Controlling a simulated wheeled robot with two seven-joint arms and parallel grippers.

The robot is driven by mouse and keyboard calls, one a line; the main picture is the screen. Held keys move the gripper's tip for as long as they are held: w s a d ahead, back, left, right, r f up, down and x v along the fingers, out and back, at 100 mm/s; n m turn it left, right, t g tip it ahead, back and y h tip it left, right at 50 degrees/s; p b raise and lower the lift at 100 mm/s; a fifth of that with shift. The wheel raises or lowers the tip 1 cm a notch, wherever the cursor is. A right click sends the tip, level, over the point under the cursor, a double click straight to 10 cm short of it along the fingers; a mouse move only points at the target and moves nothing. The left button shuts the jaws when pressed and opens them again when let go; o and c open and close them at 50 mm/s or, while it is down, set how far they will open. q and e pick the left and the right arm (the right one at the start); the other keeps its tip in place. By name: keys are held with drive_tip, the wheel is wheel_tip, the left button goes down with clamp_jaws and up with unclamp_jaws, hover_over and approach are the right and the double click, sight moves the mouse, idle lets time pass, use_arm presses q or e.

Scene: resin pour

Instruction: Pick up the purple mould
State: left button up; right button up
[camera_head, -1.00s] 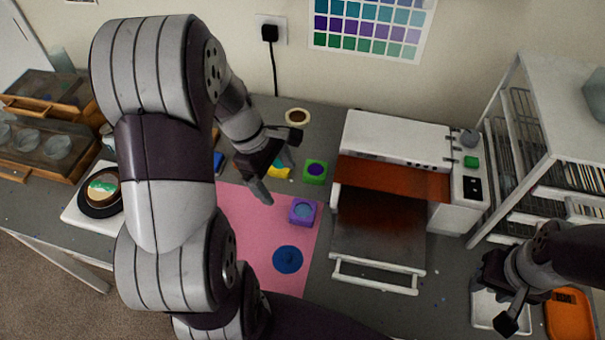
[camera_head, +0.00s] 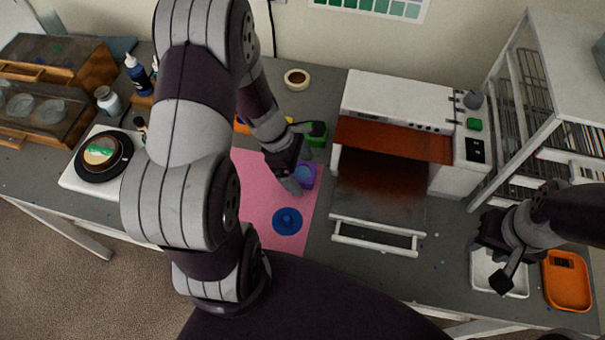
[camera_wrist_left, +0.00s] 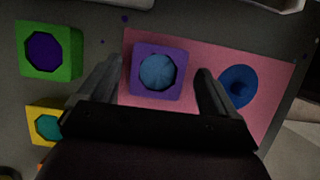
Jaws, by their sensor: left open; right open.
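The purple mould (camera_head: 309,177) is a square block with a round cavity of pale blue. It sits on the pink mat (camera_head: 262,201) near its right edge. In the left wrist view the purple mould (camera_wrist_left: 159,71) lies between my two open fingers, with a gap on each side. My left gripper (camera_head: 302,162) is open over the mould and partly hides it in the head view. From these views I cannot tell how high it is above the mould. My right gripper (camera_head: 490,262) is open and empty at the right, by the white tray (camera_head: 500,278).
A green mould (camera_head: 317,136) stands behind the purple one, and a yellow mould (camera_wrist_left: 48,126) is nearby. A blue round piece (camera_head: 287,221) lies on the mat. The oven (camera_head: 393,101), its door down, stands right of the mat. An orange tray (camera_head: 567,281) is at far right.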

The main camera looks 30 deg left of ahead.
use_arm(q)
drive_tip(key=shift+w+f, duration=0.2)
drive_tip(key=shift+f, duration=0.05)
drive_tip(key=shift+s, duration=0.1)
drive_tip(key=c, duration=1.1)
drive_tip(key=shift+c, duration=0.2)
